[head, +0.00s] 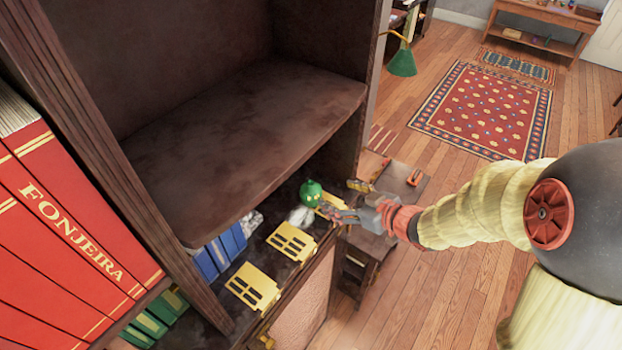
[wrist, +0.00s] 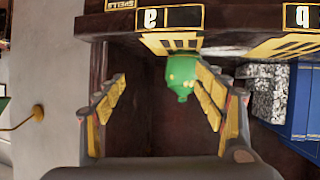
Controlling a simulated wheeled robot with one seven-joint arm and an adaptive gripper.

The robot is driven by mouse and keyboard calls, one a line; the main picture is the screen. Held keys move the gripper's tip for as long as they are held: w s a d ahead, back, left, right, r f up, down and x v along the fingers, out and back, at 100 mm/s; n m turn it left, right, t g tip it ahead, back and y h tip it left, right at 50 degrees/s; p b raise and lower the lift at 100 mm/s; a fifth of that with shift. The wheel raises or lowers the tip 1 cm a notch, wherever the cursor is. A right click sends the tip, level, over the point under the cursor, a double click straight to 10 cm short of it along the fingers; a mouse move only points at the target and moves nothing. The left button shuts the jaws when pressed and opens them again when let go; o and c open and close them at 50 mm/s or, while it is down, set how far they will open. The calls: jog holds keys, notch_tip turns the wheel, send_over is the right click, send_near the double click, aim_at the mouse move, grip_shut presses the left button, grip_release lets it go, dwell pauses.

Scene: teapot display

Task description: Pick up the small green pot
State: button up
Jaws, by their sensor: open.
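The small green pot (head: 311,193) is on the lower shelf of the dark wooden bookcase, near its right end. It also shows in the wrist view (wrist: 183,76), close to a yellow stand. My gripper (head: 336,207) reaches in from the right, with its fingers at the pot. In the wrist view my gripper (wrist: 160,76) is open, one finger on each side. The pot lies between the fingertips, nearer the right finger. I cannot tell whether that finger touches it.
Yellow slotted stands (head: 293,242) line the lower shelf edge. Blue books (head: 219,251) stand behind them. A large brown shelf board (head: 250,140) overhangs the lower shelf. Red books (head: 60,220) fill the left. A small wooden table (head: 400,182) is beside the bookcase, with open floor farther right.

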aim_at(319, 197)
jog(key=shift+s+a+r+g+y+p, duration=0.15)
jog(key=shift+s+a+r+y+p, duration=0.1)
jog(key=shift+s+a+y, duration=0.3)
jog(key=shift+s+a+r+g+y+p, duration=0.15)
jog(key=shift+s+a+y+p, duration=0.15)
jog(key=shift+a, duration=0.35)
jog(key=shift+s+a+f+n+y, duration=0.1)
jog(key=shift+a+n+y, duration=0.15)
jog(key=shift+a+n, duration=0.05)
jog(key=x, duration=0.2)
jog(key=shift+a+f, duration=0.15)
jog(key=shift+f, duration=0.05)
jog(key=x, duration=0.5)
jog(key=shift+w+r, duration=0.15)
jog(key=shift+w, duration=0.15)
jog(key=c, duration=0.3)
jog(key=c, duration=1.1)
jog(key=shift+r, duration=0.15)
